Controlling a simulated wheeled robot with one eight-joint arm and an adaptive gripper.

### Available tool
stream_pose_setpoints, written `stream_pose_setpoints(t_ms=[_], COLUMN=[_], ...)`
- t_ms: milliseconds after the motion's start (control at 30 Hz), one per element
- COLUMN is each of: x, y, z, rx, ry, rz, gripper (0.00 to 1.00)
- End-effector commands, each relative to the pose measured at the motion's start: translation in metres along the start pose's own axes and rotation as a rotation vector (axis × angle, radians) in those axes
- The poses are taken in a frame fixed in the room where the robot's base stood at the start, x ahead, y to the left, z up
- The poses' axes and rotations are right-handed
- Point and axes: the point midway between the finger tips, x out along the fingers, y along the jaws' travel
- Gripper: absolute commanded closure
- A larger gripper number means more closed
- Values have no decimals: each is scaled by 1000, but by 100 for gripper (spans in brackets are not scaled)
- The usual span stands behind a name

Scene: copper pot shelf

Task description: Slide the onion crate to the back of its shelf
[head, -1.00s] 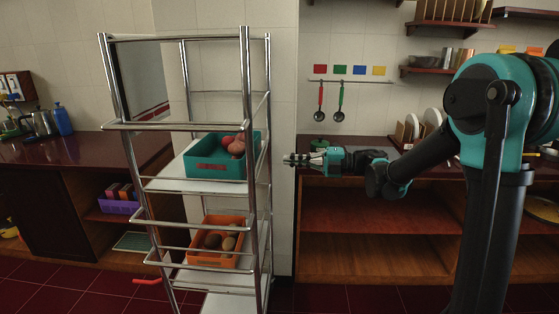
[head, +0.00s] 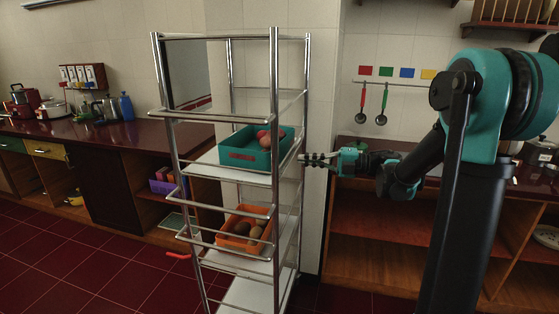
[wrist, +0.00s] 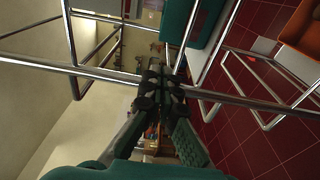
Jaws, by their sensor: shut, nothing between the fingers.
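A teal crate (head: 243,158) holding round pinkish-red items that look like onions (head: 265,140) sits on the upper white board of the metal rack (head: 295,190). An orange crate (head: 236,241) with brown round items (head: 248,231) sits on the board below. The teal crate also shows at the top of the wrist view (wrist: 205,22). My gripper (head: 305,159) is shut and empty, just right of the rack's right posts, at about the teal crate's height. In the wrist view my gripper (wrist: 153,68) appears close to the rack's rails; I cannot tell whether it touches.
Chrome posts and rails (head: 215,116) frame the rack's open sides. A wooden counter (head: 375,150) with open shelves stands right, below and behind my arm. A tiled wall is behind the rack. A left counter (head: 90,132) carries kettles and a blue bottle.

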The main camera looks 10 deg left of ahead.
Motion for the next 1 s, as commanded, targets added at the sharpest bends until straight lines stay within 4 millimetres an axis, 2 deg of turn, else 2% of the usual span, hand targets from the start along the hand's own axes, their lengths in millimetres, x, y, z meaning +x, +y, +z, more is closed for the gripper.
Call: stream_pose_setpoints(t_ms=[300,500,700,1000], x=[54,82,94,94], y=[0,0,0,0], z=[-1,-1,-1,0], rx=[0,0,0,0], ry=[6,4,2,1], rz=[0,0,0,0], gripper=[100,100,100,100])
